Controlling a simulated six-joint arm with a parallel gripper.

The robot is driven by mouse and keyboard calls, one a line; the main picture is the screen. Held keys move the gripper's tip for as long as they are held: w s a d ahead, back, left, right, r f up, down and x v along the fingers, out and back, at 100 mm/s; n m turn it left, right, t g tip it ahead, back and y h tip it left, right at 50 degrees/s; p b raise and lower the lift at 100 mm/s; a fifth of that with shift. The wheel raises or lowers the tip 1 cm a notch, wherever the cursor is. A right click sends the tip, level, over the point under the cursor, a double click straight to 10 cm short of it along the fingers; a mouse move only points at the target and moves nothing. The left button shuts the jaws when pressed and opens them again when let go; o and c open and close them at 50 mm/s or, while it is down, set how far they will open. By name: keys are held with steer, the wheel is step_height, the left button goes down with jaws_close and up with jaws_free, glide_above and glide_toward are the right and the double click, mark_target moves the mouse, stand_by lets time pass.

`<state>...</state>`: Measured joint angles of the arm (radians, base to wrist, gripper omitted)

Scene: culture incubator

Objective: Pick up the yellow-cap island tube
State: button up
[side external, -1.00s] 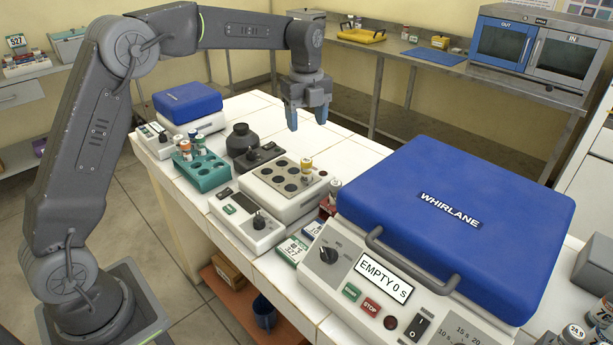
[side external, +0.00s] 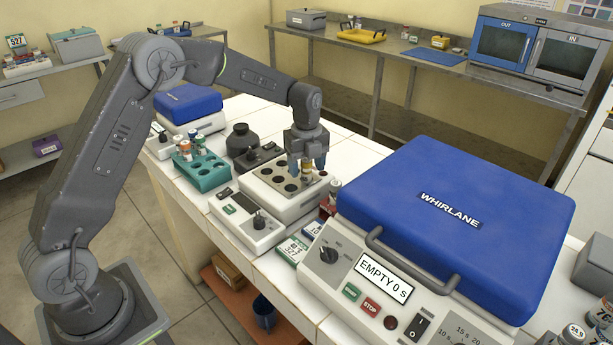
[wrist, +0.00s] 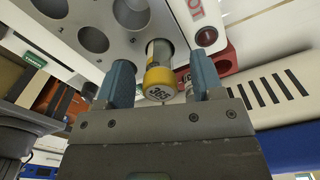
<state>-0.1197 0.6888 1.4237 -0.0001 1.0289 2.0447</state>
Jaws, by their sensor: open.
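The yellow-cap tube (side external: 307,169) stands in a hole of the grey block with several round wells (side external: 262,187) on the white-tiled island. In the wrist view the tube's yellow cap (wrist: 158,84) faces me, with a printed label on its top. My gripper (side external: 307,172) is over the block, pointing down, with its blue fingertips on either side of the cap. In the wrist view my gripper (wrist: 160,84) is open, and a gap shows between the cap and each finger. The lower part of the tube is hidden in its hole.
A large blue-lidded WHIRLANE machine (side external: 450,200) stands close to the right. A red rack with tubes (side external: 328,204) is just right of the block. A teal rack (side external: 203,174) and a dark round vessel (side external: 240,140) stand to the left.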

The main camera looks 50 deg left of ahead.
steer(key=shift+f, duration=0.7)
steer(key=shift+c, duration=0.3)
steer(key=c, duration=0.9)
